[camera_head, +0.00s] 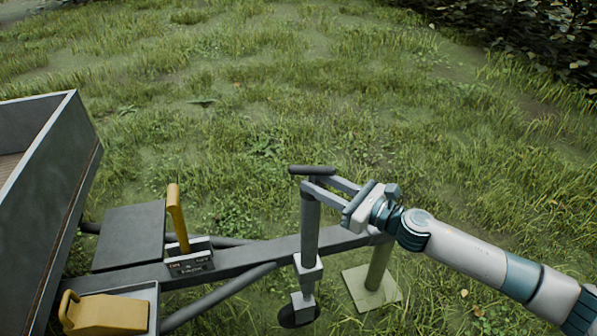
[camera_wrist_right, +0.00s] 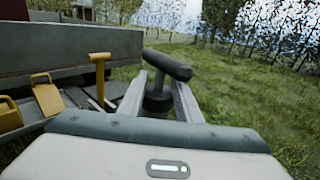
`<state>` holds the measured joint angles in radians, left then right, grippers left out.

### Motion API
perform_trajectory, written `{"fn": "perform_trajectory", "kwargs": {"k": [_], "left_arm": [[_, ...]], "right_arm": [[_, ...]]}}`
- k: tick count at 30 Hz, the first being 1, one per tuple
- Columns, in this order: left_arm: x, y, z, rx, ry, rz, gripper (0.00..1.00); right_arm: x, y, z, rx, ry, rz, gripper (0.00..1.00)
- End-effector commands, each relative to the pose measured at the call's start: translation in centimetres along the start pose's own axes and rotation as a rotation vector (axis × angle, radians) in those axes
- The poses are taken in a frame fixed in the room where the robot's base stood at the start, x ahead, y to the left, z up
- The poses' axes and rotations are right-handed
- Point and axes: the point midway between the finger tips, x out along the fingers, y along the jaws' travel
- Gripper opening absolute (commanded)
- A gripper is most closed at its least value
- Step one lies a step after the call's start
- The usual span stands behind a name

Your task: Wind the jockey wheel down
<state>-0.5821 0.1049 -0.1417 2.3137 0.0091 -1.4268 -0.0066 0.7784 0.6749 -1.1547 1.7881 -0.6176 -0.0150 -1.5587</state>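The jockey wheel has a grey upright post (camera_head: 309,225) clamped at the drawbar (camera_head: 250,256). A dark bar handle (camera_head: 312,170) lies across its top. A dark wheel (camera_head: 299,313) is at its lower end, over the grass; ground contact is unclear. My right gripper (camera_head: 312,184) is at the post top, just under the handle, with one finger on each side. In the right wrist view the handle (camera_wrist_right: 167,64) crosses beyond the fingertips, and the dark post top (camera_wrist_right: 157,103) stands between the fingers. Whether the fingers press on it is unclear. My left gripper is out of view.
A yellow lever (camera_head: 177,215) stands upright on the drawbar. A yellow block (camera_head: 108,314) sits in a grey tray at lower left. The trailer body (camera_head: 55,170) fills the left. A greenish stand (camera_head: 378,270) is under the drawbar's right end. Grass beyond is open.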

Motion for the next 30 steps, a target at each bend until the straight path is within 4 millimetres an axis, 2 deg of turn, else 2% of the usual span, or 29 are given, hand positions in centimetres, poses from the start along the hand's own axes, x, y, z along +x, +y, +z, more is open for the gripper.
{"fn": "perform_trajectory", "kwargs": {"k": [3, 9, 15, 24, 25, 28, 29, 30], "left_arm": [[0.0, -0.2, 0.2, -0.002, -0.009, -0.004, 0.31], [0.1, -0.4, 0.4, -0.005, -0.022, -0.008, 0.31], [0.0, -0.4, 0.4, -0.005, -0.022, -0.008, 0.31], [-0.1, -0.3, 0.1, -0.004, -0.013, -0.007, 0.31], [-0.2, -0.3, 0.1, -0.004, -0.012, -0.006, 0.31], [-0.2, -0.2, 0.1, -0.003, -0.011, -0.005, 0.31], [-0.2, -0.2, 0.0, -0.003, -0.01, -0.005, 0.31], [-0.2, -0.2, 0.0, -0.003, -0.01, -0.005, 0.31]], "right_arm": [[2.2, 0.1, 0.1, 0.0, -0.002, 0.001, 0.31], [4.9, 0.1, 0.1, 0.001, -0.001, 0.001, 0.31], [6.1, 0.0, 0.1, 0.0, -0.001, 0.0, 0.31], [6.2, 0.0, 0.0, 0.0, 0.0, 0.0, 0.31], [6.2, 0.0, 0.0, 0.0, 0.0, 0.0, 0.29], [6.2, 0.0, 0.0, 0.0, 0.0, 0.0, 0.05], [6.2, 0.0, 0.0, 0.0, 0.0, 0.0, 0.0], [6.2, 0.0, 0.0, 0.0, 0.0, 0.0, 0.0]]}}
